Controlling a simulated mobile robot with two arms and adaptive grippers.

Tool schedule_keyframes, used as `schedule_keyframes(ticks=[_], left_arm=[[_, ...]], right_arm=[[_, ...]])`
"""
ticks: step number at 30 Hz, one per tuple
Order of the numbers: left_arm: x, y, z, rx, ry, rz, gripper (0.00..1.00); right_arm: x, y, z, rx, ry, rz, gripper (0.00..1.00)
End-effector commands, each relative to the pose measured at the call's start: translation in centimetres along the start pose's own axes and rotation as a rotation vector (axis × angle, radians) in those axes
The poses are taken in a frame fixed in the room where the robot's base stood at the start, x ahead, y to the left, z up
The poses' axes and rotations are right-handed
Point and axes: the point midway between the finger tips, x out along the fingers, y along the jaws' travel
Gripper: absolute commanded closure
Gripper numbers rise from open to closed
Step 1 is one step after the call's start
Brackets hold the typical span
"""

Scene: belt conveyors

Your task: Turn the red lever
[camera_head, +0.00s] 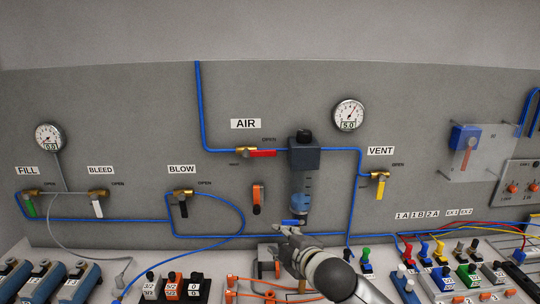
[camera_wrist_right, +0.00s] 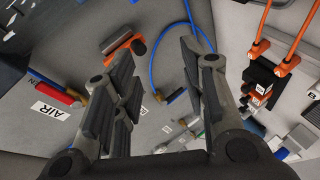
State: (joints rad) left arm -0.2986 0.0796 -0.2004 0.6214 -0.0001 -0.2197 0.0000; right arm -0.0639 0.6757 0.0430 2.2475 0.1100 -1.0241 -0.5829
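The red lever (camera_head: 262,153) lies horizontal on its brass valve under the AIR label (camera_head: 245,124) on the grey panel. In the right wrist view the red lever (camera_wrist_right: 52,92) is at the left, beside the AIR label and outside the fingers. My right gripper (camera_head: 288,230) is below the lever and slightly to its right, in front of the lower panel. In the wrist view its fingers (camera_wrist_right: 157,62) are spread apart with nothing between them. My left gripper is not in view.
A filter unit (camera_head: 304,158) stands just right of the lever. An orange-handled part (camera_head: 258,198) is below it. Blue hoses (camera_head: 201,100) run across the panel. Gauges and the FILL, BLEED, BLOW and VENT valves surround it. Several coloured switches (camera_head: 440,250) crowd the lower right.

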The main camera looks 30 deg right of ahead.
Motion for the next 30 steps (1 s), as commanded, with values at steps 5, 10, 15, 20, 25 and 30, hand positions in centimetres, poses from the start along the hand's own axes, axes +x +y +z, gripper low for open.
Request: schedule_keyframes(ticks=[5, 10, 15, 20, 25, 30], left_arm=[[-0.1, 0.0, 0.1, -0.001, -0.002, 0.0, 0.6], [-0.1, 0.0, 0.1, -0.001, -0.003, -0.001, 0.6], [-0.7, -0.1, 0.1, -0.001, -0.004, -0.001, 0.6], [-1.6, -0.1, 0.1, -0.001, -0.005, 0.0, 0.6], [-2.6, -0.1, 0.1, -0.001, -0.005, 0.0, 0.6], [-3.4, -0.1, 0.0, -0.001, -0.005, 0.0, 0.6]], right_arm=[[-0.1, 12.2, -1.6, -0.246, 0.07, 0.246, 0.61], [-0.9, 17.0, -2.3, -0.345, 0.086, 0.346, 0.61], [-0.1, 18.1, -2.5, -0.355, 0.087, 0.359, 0.61], [1.9, 18.9, -2.9, -0.353, 0.087, 0.358, 0.61], [4.4, 19.6, -3.3, -0.353, 0.088, 0.356, 0.61], [6.6, 20.3, -3.7, -0.352, 0.088, 0.355, 0.61]])
